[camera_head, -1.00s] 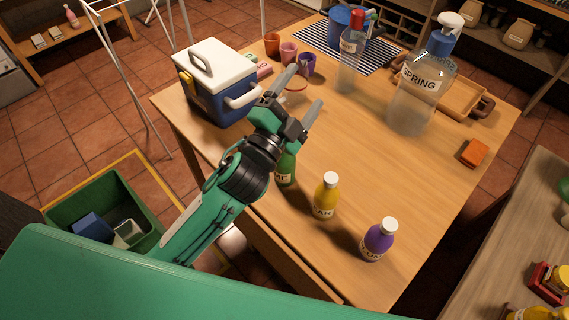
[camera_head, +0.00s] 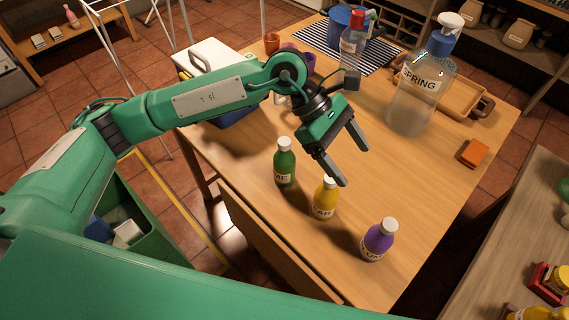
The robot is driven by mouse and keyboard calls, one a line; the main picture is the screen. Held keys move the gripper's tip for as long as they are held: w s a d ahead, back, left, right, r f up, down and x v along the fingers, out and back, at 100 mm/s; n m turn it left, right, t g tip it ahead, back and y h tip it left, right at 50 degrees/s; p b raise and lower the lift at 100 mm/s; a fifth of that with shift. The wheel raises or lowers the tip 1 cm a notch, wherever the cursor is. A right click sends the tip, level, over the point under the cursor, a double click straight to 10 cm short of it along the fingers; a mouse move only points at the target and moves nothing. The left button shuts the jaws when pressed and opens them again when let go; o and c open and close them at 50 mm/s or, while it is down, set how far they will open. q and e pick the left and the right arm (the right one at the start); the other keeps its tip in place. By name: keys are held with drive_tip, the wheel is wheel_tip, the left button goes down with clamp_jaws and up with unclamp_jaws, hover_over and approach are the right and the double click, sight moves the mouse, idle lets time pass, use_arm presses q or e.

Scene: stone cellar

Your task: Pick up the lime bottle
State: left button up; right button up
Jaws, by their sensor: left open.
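The lime bottle is the green bottle (camera_head: 285,167) with a white cap, upright on the wooden table (camera_head: 420,165) near its front left edge. Its white label shows only partly. My left gripper (camera_head: 353,166) is open and empty, above the table and to the right of the green bottle, with its fingers pointing down and right. One fingertip shows close above the cap of the yellow bottle (camera_head: 325,199); I cannot tell whether they touch. My right gripper is not in view.
A purple bottle (camera_head: 377,241) stands to the right of the yellow one. A large clear bottle (camera_head: 413,105) and a smaller clear bottle (camera_head: 350,47) stand farther back. A cooler (camera_head: 212,58) is partly hidden behind my arm. An orange block (camera_head: 473,153) lies at the right.

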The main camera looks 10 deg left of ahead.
use_arm(q)
drive_tip(key=w+a+f+t+y, duration=0.1)
drive_tip(key=w+a+t+y, duration=0.1)
drive_tip(key=w+a+y, duration=0.4)
drive_tip(key=m+t+y, duration=0.1)
drive_tip(key=y, duration=0.2)
approach(285, 149)
drive_tip(key=w+a+r, duration=0.1)
drive_tip(key=a, duration=0.1)
drive_tip(key=shift+d+f, duration=0.1)
drive_tip(key=shift+f, duration=0.2)
wheel_tip(285, 149, down, 7)
drive_tip(key=shift+d+f+p, duration=0.1)
drive_tip(key=shift+f+p, duration=0.15)
drive_tip(key=shift+p, duration=0.85)
drive_tip(key=f, duration=0.1)
drive_tip(key=f+p, duration=0.1)
drive_tip(key=f, duration=0.1)
drive_tip(key=f+p, duration=0.1)
drive_tip(key=shift+w+d+f, duration=0.1)
drive_tip(key=shift+d+f, duration=0.25)
drive_tip(key=shift+d, duration=0.05)
drive_tip(key=shift+f, duration=0.3)
drive_tip(key=c, duration=1.7)
drive_tip(key=shift+r, duration=0.2)
